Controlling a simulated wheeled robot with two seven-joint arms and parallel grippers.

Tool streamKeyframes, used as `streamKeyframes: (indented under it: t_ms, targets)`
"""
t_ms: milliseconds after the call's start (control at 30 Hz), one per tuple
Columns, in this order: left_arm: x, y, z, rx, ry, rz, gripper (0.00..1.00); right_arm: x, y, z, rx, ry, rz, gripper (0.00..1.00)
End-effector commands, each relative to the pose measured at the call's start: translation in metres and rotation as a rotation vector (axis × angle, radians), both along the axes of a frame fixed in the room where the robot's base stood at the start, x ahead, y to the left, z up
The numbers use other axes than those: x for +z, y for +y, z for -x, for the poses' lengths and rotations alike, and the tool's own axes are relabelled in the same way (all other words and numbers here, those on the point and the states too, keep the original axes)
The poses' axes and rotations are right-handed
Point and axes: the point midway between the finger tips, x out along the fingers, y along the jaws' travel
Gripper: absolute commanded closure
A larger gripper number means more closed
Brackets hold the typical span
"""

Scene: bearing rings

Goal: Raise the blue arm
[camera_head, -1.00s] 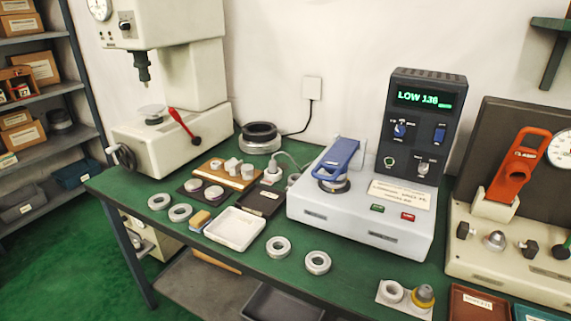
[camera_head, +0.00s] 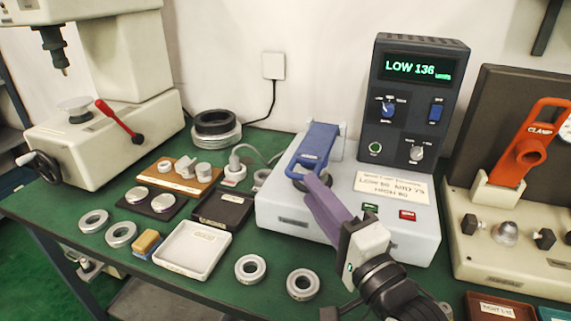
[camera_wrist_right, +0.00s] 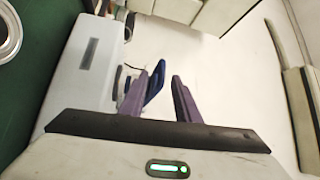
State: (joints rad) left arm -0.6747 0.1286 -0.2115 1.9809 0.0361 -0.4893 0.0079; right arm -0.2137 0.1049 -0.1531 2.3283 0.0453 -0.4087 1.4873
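The blue arm (camera_head: 318,143) is hinged at the back of a light grey tester (camera_head: 284,212) and slopes down toward its front. Its lower end lies over the round seat on the tester top, partly hidden by my gripper. My right gripper (camera_head: 312,182) has purple fingers and reaches in from the lower right, its tips at the blue arm's lower end. In the right wrist view the fingers stand apart, with the blue arm (camera_wrist_right: 155,84) showing between them, nearer the left finger. Contact cannot be told. My left gripper is not in view.
The dark display panel (camera_head: 413,100) reads LOW 136 behind the tester. An orange clamp (camera_head: 525,150) stands at right. Loose rings (camera_head: 250,268), a white tray (camera_head: 193,249) and a black tray (camera_head: 223,208) lie at left. A press with a red lever (camera_head: 118,121) is farther left.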

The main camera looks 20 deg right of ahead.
Motion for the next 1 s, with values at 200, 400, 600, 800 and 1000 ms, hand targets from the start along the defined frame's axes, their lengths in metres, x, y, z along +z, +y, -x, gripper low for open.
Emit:
streamKeyframes:
  t_ms: [200, 400, 600, 800, 1000]
  targets:
    - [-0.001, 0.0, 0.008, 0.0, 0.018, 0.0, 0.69, 0.008, 0.006, -0.031, 0.001, -0.005, -0.003, 0.71]
    - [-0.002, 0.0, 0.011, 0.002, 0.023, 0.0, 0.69, 0.011, 0.013, -0.067, -0.001, -0.003, -0.001, 0.71]
    - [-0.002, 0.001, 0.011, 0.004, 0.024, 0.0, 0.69, 0.012, 0.018, -0.09, 0.0, -0.001, 0.0, 0.71]
    - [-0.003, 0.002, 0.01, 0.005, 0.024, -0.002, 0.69, 0.013, 0.02, -0.096, 0.0, 0.0, -0.001, 0.71]
    - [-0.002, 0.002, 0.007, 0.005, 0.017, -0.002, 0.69, 0.012, 0.019, -0.096, 0.0, 0.0, -0.001, 0.74]
